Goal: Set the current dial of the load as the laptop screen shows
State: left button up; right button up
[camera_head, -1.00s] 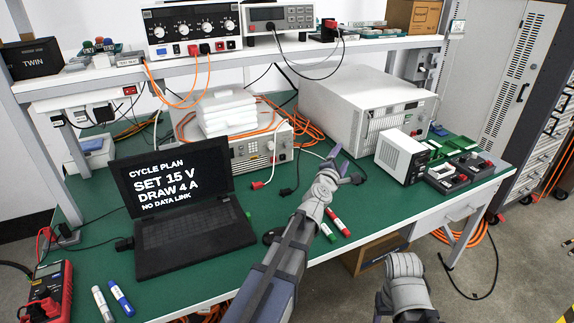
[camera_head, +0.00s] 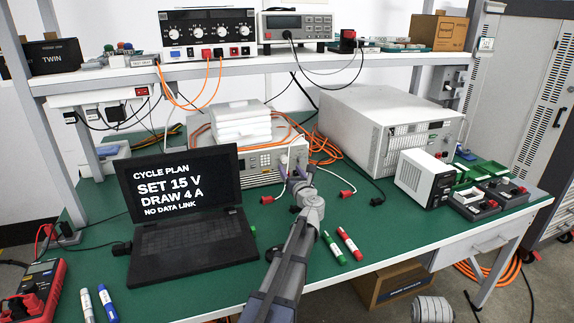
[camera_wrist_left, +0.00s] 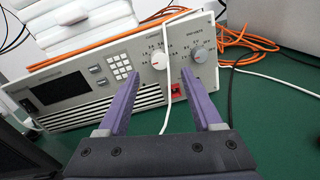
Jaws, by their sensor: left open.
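The laptop (camera_head: 188,250) stands open at the left of the bench; its screen (camera_head: 183,184) reads CYCLE PLAN, SET 15 V, DRAW 4 A, NO DATA LINK. A grey instrument (camera_head: 265,159) with folded white cloths on top stands behind it. In the left wrist view its front shows a dark display (camera_wrist_left: 58,90), a keypad (camera_wrist_left: 120,66), a left dial (camera_wrist_left: 160,61) and a right dial (camera_wrist_left: 202,57). My left gripper (camera_wrist_left: 161,78) is open in front of this panel. The left dial appears between its fingers, apart from them. Dial readings are too small to tell. My right gripper is out of view.
A white cable (camera_wrist_left: 168,97) hangs across the panel between my fingers. A large white unit (camera_head: 385,125) and a smaller white box (camera_head: 425,176) stand to the right.

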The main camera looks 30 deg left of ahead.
aim_at(285, 161)
pick_arm(q)
jog(key=x, duration=0.5)
jog(key=shift+w+a, duration=0.1)
jog(key=shift+w, duration=0.05)
jog(key=shift+c, duration=0.4)
grip_shut()
